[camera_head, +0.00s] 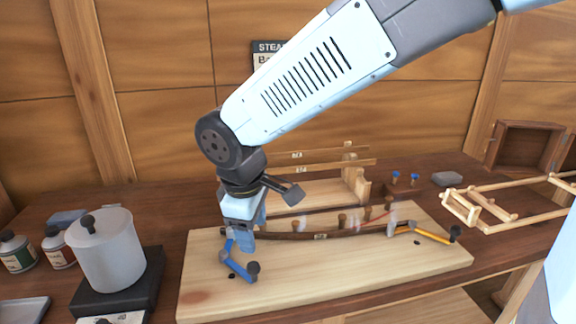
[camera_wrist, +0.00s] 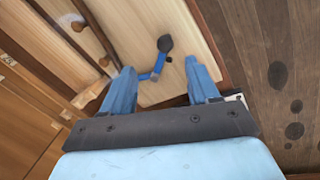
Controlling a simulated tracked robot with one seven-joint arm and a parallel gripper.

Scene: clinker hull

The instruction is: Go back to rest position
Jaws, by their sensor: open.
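My gripper (camera_head: 246,238) hangs low over the left part of the pale wooden board (camera_head: 330,272). In the wrist view my gripper (camera_wrist: 162,72) has its two blue fingers spread apart, with nothing held between them. A blue toggle lever with a black knob (camera_head: 239,268) lies on the board just below and in front of the fingers. The lever also shows between and beyond the fingertips in the wrist view (camera_wrist: 159,63). A dark bent strip (camera_head: 345,231) runs across the board among wooden pegs. My fingers partly hide the strip's left end.
A lidded pale pot (camera_head: 106,252) stands on a black hotplate (camera_head: 150,272) to the left, near small bottles (camera_head: 17,252). A rack with wooden strips (camera_head: 325,190) stands behind the board. A wooden frame (camera_head: 510,203) and an open box (camera_head: 524,148) are at the right.

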